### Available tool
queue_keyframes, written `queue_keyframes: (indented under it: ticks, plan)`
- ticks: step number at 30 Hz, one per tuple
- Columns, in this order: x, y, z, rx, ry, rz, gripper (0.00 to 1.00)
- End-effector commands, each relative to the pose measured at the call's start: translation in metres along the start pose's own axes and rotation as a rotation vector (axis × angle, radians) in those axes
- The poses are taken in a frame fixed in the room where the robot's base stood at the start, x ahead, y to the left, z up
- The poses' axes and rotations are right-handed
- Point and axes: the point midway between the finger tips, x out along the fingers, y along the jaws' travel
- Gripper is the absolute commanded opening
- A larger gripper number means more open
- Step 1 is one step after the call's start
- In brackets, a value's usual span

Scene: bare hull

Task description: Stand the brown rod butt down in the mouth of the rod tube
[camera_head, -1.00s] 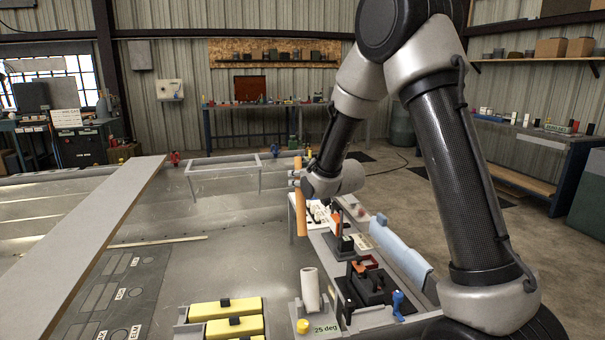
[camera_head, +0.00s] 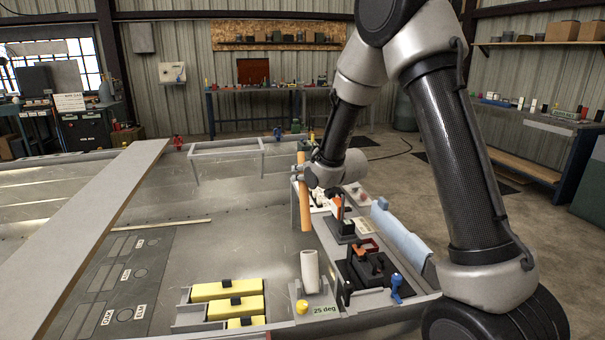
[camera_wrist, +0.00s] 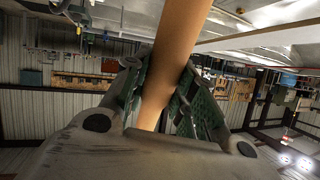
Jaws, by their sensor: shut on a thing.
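My gripper (camera_head: 305,174) is shut on the brown rod (camera_head: 305,212) and holds it nearly upright. In the wrist view the rod (camera_wrist: 178,45) runs between the green-padded fingers (camera_wrist: 165,95). The rod's lower end hangs in the air, just above the rod tube in the head view and apart from it. The rod tube (camera_head: 311,272) is a short pale cylinder, slightly tilted, at the front of the bench near a "25 deg" label. The inside of its mouth is too small to see clearly. Which end of the rod is the butt, I cannot tell.
Yellow blocks in a grey holder (camera_head: 181,322) lie left of the tube. A yellow knob (camera_head: 302,307) sits in front of it. Black fixtures (camera_head: 366,268) and a blue clamp (camera_head: 397,287) stand to the right. A long plank (camera_head: 95,225) crosses the left side.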

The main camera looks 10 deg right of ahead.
Motion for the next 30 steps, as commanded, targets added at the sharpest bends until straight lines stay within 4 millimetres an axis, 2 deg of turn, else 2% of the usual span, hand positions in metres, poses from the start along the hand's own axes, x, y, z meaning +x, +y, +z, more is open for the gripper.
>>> queue_keyframes:
  ticks: [5, 14, 30]
  plan:
    - [0.0, 0.0, 0.028, 0.0, -0.005, 0.0, 0.0]
    - [0.0, 0.0, 0.032, 0.0, -0.001, 0.0, 0.0]
    - [0.0, 0.0, 0.053, 0.0, -0.002, 0.0, 0.0]
